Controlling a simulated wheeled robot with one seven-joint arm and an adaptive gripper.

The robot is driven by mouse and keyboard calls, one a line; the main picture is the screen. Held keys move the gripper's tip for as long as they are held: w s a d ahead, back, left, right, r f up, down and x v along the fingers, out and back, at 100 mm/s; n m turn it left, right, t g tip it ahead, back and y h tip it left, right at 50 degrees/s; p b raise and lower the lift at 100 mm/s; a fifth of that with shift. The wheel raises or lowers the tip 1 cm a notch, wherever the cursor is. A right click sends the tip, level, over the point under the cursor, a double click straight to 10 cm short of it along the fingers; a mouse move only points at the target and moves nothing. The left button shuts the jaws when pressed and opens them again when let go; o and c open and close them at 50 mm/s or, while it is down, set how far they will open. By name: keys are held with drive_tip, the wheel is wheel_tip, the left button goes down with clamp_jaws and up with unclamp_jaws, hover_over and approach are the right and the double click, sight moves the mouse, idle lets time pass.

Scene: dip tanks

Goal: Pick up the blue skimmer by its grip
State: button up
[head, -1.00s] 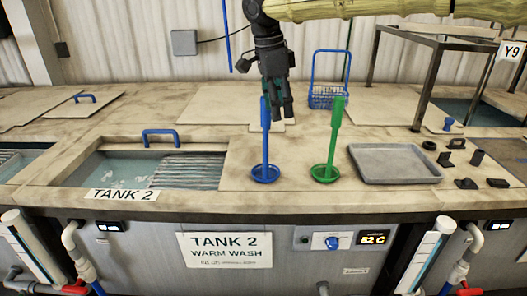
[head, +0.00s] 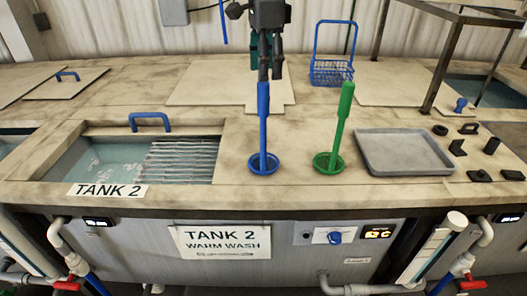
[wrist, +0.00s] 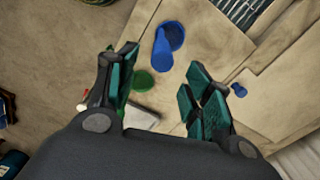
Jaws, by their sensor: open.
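The blue skimmer (head: 263,130) stands upright on the counter, its round bowl down and its thick grip up. In the wrist view it (wrist: 166,42) shows beyond the gap between the fingers, towards the top. My gripper (head: 265,74) is open and empty, just above or behind the top of the grip; the head view does not settle the depth. Its teal-padded fingers (wrist: 160,92) are spread apart in the wrist view, and the grip is not between the pads. A green skimmer (head: 342,125) stands upright to the right of the blue one.
A grey tray (head: 405,168) and several small dark parts lie to the right. A blue wire basket (head: 332,72) stands behind. Left is the open tank with a slatted rack (head: 180,158) and a blue handle (head: 150,118). A dark frame (head: 445,60) rises at the right.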

sight(263, 83)
drive_tip(key=shift+w+f, duration=0.4)
drive_tip(key=shift+f, duration=0.05)
drive_tip(key=f, duration=0.1)
drive_tip(key=f+p, duration=0.2)
drive_tip(key=f, duration=0.1)
drive_tip(key=shift+s+a, duration=0.35)
drive_tip(key=shift+s, duration=0.05)
drive_tip(key=shift+w+d+f, duration=0.1)
drive_tip(key=shift+w+f, duration=0.05)
drive_tip(key=shift+f, duration=0.15)
drive_tip(key=shift+s+r, duration=0.15)
drive_tip(key=shift+s, duration=0.1)
drive_tip(key=shift+c, duration=0.9)
clamp_jaws()
drive_tip(key=shift+w, duration=0.1)
